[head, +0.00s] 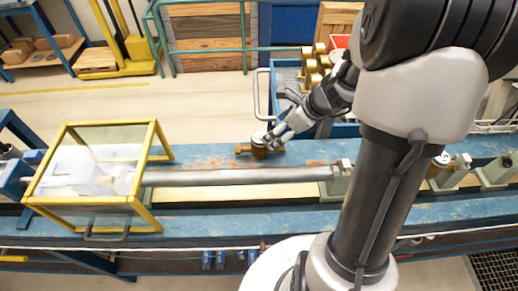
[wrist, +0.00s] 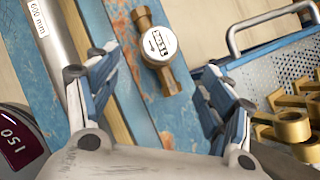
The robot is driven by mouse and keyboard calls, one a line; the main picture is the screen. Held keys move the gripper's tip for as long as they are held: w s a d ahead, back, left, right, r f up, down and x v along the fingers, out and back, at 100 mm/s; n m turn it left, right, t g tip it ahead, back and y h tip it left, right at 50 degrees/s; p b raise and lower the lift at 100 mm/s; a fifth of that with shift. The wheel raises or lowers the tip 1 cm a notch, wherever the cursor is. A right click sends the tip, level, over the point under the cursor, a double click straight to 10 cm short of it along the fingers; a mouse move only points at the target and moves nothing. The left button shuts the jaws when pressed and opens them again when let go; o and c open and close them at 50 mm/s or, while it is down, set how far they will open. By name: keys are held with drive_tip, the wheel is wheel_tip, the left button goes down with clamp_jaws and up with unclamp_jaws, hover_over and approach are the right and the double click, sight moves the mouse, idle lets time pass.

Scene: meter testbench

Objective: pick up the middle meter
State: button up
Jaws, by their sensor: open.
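A brass meter (head: 259,150) with a round white dial sits on the blue bench, behind the long grey pipe. In the wrist view the meter (wrist: 160,45) lies with its dial facing the camera and its pipe ends pointing up and down the picture. My gripper (head: 273,139) is right at it, from the upper right in the head view. In the wrist view my gripper (wrist: 158,66) is open, with a finger on each side of the meter and gaps visible between; nothing is held. Another meter (head: 440,160) shows partly behind my arm at the right.
The blue bench (head: 205,161) carries the grey pipe (head: 240,175) and a yellow-framed clear guard (head: 150,190) at the left. Several brass meters (head: 313,68) stand in a blue perforated tray behind the bench, with its grey handle (wrist: 262,22) near my right finger.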

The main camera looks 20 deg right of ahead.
sight(260, 137)
drive_tip(key=b+x, duration=0.1)
drive_tip(key=x, duration=0.2)
drive_tip(key=b+x, duration=0.1)
drive_tip(key=x, duration=0.2)
drive_tip(key=b+x, duration=0.2)
drive_tip(key=x, duration=0.2)
drive_tip(key=shift+w+a+r, duration=0.15)
drive_tip(key=shift+w+a, duration=0.1)
drive_tip(key=shift+a, duration=0.05)
drive_tip(key=shift+r, duration=0.1)
drive_tip(key=shift+c, duration=0.4)
drive_tip(key=c, duration=1.6)
clamp_jaws()
drive_tip(key=shift+r, duration=0.15)
